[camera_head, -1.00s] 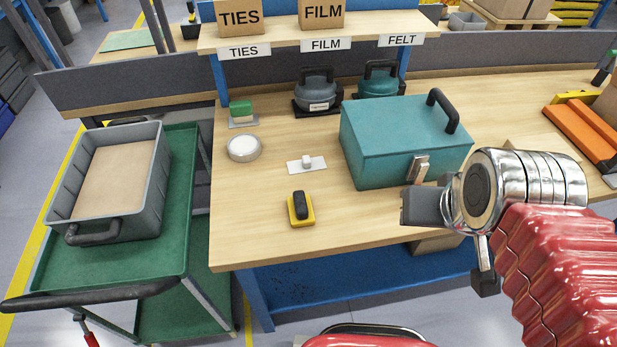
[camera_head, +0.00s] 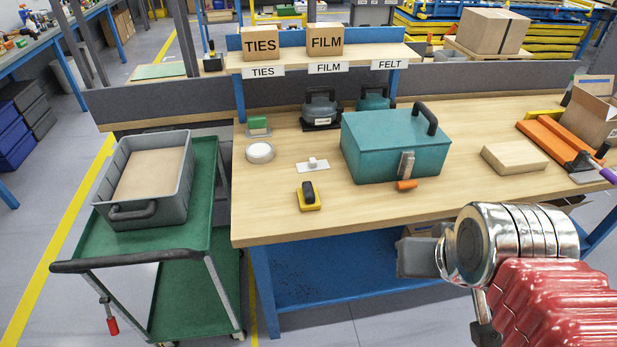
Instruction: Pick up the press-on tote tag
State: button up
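A small flat white plate with a raised white knob (camera_head: 312,165) lies on the wooden workbench (camera_head: 285,218), left of the teal toolbox; it looks like the press-on tote tag, though no marking on it can be read. A grey tote (camera_head: 188,190) with a brown panel inside stands on the green cart to the left. My gripper (camera_head: 418,258) is at the lower right, in front of the bench edge and well apart from the white plate. Its fingers cannot be made out clearly, so its opening is unclear.
A teal toolbox (camera_head: 395,152) stands right of the plate, with an orange-handled tool (camera_head: 407,185) before it. A yellow-and-black block (camera_head: 308,198), a white round disc (camera_head: 259,153) and a green block (camera_head: 257,125) lie nearby.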

aim_at(314, 165)
jog(key=z, duration=0.05)
jog(key=k, duration=0.1)
jog(key=u, duration=0.45)
jog(key=i, duration=1)
jog(key=u, duration=0.05)
jog(key=k, duration=0.5)
jog(key=u, duration=0.05)
jog(key=i, duration=0.25)
